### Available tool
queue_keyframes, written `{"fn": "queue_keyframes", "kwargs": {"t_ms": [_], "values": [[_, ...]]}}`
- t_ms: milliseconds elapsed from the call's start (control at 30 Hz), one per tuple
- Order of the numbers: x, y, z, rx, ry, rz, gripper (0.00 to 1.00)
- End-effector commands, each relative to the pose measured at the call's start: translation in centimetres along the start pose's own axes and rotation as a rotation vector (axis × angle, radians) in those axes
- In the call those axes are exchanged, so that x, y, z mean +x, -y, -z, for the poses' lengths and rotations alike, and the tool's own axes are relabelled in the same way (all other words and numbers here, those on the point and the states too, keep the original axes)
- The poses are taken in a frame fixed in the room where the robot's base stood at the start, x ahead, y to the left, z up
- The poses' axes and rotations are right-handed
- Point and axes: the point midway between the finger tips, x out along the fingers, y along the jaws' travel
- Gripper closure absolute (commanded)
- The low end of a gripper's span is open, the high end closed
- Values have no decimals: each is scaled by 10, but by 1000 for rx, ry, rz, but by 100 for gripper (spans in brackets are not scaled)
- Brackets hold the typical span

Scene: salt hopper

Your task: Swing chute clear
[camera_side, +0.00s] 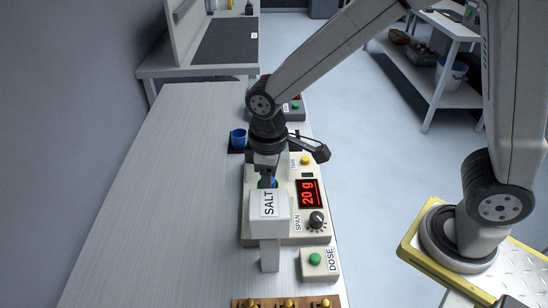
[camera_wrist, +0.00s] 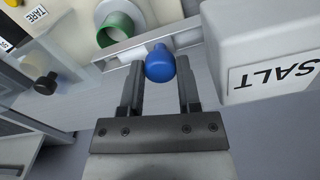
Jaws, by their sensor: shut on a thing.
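The salt hopper (camera_side: 268,222), a white box labelled SALT, stands on a post at the front of the bench; its side fills the right of the wrist view (camera_wrist: 265,65). My gripper (camera_wrist: 159,75) is shut on a round blue knob (camera_wrist: 160,63). The knob sits against a pale grey bar (camera_wrist: 130,47), which looks like the chute. Next to the bar is a green-rimmed round cup (camera_wrist: 117,30). In the side view my gripper (camera_side: 267,180) points down just behind the hopper and mostly hides the knob and bar.
The scale (camera_side: 318,232) reads 20 g and carries a SPAN dial and a yellow TARE button. A DOSE box (camera_side: 319,265) with a green button is in front. A blue cup (camera_side: 238,139) stands behind on a dark pad. The bench's left side (camera_side: 150,190) is clear.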

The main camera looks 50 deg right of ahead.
Motion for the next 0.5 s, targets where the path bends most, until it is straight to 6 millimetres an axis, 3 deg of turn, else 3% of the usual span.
{"fn": "queue_keyframes", "kwargs": {"t_ms": [500], "values": [[-1,0,3,-26,-2,-1,100]]}}
